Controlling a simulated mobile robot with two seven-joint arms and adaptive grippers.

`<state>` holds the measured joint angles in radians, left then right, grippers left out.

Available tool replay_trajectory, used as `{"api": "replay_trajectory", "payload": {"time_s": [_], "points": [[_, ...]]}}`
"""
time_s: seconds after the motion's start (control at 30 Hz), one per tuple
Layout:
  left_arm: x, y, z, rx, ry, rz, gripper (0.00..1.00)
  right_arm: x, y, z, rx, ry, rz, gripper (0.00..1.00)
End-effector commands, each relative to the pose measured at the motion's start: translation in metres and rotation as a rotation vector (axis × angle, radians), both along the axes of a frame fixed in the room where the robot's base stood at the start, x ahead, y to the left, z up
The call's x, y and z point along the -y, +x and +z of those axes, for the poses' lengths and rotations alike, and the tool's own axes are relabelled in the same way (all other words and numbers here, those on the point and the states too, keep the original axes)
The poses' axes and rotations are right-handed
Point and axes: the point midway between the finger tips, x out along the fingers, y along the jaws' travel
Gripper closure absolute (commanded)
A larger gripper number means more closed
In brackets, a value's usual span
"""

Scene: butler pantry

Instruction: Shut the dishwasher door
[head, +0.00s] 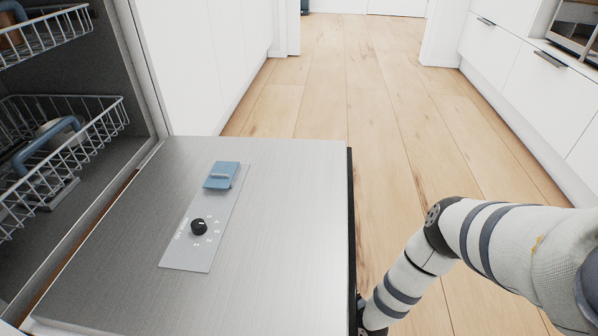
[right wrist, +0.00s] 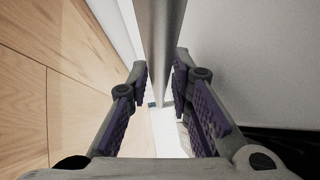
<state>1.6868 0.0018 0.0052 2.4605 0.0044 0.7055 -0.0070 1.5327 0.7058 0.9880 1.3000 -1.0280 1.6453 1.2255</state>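The dishwasher door (head: 285,220) lies folded down and open, roughly level, in the head view. A blue dispenser lid (head: 222,175) and a black dial (head: 199,227) are on its inner face. My right arm reaches to the door's outer edge at bottom right; its gripper is hidden there in the head view. In the right wrist view the right gripper (right wrist: 160,82) is open, with a grey metal bar (right wrist: 160,35), seemingly the door handle, between its fingers. Narrow gaps show beside the bar; contact is unclear. My left gripper is out of view.
Wire racks (head: 75,130) with a few dishes sit inside the dishwasher at left. White cabinets (head: 205,60) run along the left, and white drawers (head: 520,65) along the right. The wooden floor (head: 370,100) between them is clear.

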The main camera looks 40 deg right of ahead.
Motion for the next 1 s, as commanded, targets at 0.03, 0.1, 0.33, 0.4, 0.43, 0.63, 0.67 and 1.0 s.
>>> {"api": "replay_trajectory", "payload": {"time_s": [0.03, 0.1, 0.33, 0.4, 0.43, 0.63, 0.67, 1.0], "points": [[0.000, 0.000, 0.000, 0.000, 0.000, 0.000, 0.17, 0.000, 0.000, 0.000, 0.000, 0.000, 0.000, 0.80], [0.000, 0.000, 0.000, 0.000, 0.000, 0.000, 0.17, 0.000, 0.000, 0.000, 0.000, 0.000, 0.000, 0.80], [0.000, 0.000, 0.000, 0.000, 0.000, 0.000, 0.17, 0.000, 0.000, 0.000, -0.001, 0.000, 0.000, 1.00], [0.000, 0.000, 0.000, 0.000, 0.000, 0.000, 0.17, 0.000, -0.001, 0.000, -0.001, 0.000, 0.000, 1.00], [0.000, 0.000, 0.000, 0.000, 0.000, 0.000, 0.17, 0.000, -0.001, 0.000, -0.001, 0.000, 0.000, 1.00], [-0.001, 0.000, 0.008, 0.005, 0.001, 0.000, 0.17, 0.000, -0.001, 0.010, -0.010, -0.009, 0.000, 1.00], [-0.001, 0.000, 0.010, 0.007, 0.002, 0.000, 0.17, 0.001, -0.001, 0.014, -0.013, -0.012, 0.000, 1.00], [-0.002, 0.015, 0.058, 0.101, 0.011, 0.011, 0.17, 0.001, -0.001, 0.085, -0.098, -0.094, 0.001, 1.00]]}}
